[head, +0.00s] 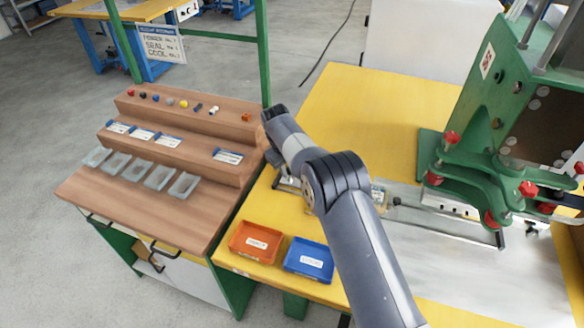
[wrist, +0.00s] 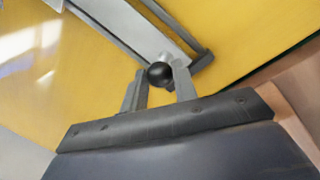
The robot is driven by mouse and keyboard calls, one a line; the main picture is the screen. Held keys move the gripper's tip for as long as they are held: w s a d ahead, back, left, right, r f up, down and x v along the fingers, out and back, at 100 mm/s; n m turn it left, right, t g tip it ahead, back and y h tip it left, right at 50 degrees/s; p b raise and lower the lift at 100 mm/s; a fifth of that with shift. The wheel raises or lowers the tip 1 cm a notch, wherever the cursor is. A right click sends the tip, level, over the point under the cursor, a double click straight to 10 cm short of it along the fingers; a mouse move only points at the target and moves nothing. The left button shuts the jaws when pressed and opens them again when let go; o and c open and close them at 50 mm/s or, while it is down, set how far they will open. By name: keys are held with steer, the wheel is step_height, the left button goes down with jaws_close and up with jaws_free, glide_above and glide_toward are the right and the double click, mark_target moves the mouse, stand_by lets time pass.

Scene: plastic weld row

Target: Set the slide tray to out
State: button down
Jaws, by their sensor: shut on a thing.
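My gripper (wrist: 159,80) is shut on a round black knob (wrist: 160,73), one finger on each side of it in the wrist view. The knob sits at the end of a grey metal strip (wrist: 152,38), which looks like part of the slide tray, beside a dark rail over the yellow table. In the head view my arm hides the knob and much of the tray. A bit of metal tray or rail (head: 379,196) shows right of my arm, and a little shows to its left.
The green welding press (head: 467,165) with red knobs stands at the right. An orange bin (head: 256,243) and a blue bin (head: 309,260) sit on the yellow table (head: 335,110) near its front left. A brown stepped bench (head: 130,208) with grey trays adjoins on the left.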

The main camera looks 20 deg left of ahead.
steer(key=shift+a+r, duration=0.1)
steer(key=shift+a, duration=0.15)
steer(key=c, duration=1.3)
jaws_free()
steer(key=shift+a, duration=0.15)
steer(key=shift+o, duration=0.9)
step_height(320, 180, up, 10)
steer(key=s, duration=0.1)
steer(key=shift+s+a+r, duration=0.25)
steer(key=shift+s+a, duration=0.15)
steer(key=shift+a, duration=0.05)
steer(key=f, duration=0.3)
steer(key=w+d+f, duration=0.1)
steer(key=f, duration=0.3)
steer(key=w+f, duration=0.1)
steer(key=f, duration=0.2)
steer(key=shift+d+f, duration=0.2)
steer(key=shift+f, duration=0.2)
steer(key=shift+d+r, duration=0.1)
steer(key=shift+d, duration=0.05)
